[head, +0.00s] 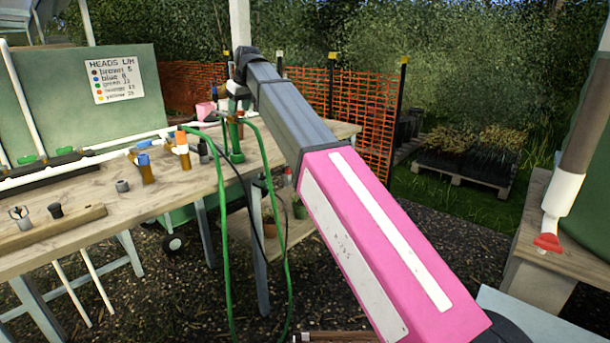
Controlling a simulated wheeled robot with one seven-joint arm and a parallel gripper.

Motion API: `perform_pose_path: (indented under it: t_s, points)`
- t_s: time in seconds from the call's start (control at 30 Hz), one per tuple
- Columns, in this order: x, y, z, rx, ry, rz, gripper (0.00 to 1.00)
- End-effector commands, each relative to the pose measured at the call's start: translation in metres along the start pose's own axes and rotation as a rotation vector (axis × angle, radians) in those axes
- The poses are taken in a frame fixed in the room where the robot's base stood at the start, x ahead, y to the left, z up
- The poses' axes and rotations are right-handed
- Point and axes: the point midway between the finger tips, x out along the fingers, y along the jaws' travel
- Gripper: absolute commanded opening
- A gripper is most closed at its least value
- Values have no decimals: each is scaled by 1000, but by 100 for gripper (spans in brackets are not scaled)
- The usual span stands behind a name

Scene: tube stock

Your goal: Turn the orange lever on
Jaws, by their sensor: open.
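My gripper (236,104) is at the far end of my outstretched arm, above the right part of the wooden bench. It is small and dark in the picture; it looks open, with nothing seen in it. Below it stands a green upright fitting (236,143) with hoses. An orange and white piece (182,142) stands on the bench left of the gripper, apart from it. I cannot tell whether it is the orange lever or a bottle top. Blue (144,160) and green (60,151) pieces sit along a white pipe farther left. No lever's setting can be read.
The wooden bench (130,207) holds small cups and a wooden strip. Green and black hoses (226,235) hang over its front edge. Orange netting (345,125) stands behind.

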Motion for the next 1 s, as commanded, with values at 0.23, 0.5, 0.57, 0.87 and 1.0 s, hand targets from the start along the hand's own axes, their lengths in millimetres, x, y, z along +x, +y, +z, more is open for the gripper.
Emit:
perform_pose_path:
  t_s: [0.23, 0.5, 0.57, 0.87, 1.0]
  points:
    - [-40, 0, 0, -3, 1, 0, 45]
    - [-84, 1, 0, -3, 1, 0, 45]
    - [-94, 1, 0, -4, 1, -1, 45]
    - [-64, 18, 26, 40, -19, 7, 45]
    - [-47, 28, 40, 64, -30, 12, 45]
